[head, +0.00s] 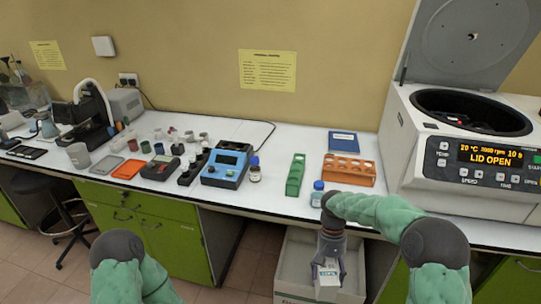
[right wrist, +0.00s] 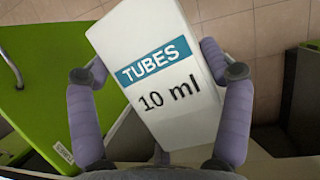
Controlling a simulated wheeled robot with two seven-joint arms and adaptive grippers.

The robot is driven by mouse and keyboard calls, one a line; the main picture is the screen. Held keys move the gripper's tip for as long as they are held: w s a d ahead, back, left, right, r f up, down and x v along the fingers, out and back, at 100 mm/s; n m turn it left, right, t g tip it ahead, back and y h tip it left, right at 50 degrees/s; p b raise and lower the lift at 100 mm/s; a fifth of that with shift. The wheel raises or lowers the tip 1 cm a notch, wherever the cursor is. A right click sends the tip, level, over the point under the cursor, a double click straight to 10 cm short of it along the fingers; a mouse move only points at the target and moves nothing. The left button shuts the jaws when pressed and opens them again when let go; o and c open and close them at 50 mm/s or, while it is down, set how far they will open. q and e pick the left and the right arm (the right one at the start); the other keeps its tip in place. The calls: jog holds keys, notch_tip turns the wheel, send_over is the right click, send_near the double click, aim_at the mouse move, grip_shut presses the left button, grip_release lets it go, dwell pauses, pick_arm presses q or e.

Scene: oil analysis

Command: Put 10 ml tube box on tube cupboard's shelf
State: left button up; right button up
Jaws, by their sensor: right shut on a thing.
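The white 10 ml tube box (right wrist: 170,85) with a blue "TUBES" band fills the middle of the right wrist view. My right gripper (right wrist: 168,72) is shut on it, one finger on each side, and the box is tilted. In the head view the gripper (head: 329,257) points down with the box (head: 326,273) below it, in front of the bench edge. Only part of my left arm shows at the lower left; its gripper is out of view. I cannot tell which cupboard is the tube cupboard, and no shelf shows.
A large white carton (head: 290,270) stands open beneath the bench (head: 270,205), behind the held box. A green cabinet (head: 150,225) is to the left; a green panel with a handle (right wrist: 50,80) is near the box. A centrifuge (head: 430,120) and blue-capped bottle (head: 317,195) stand on the bench.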

aim_at(329, 300)
jog(key=s+f, duration=0.4)
jog(key=shift+f, duration=0.35)
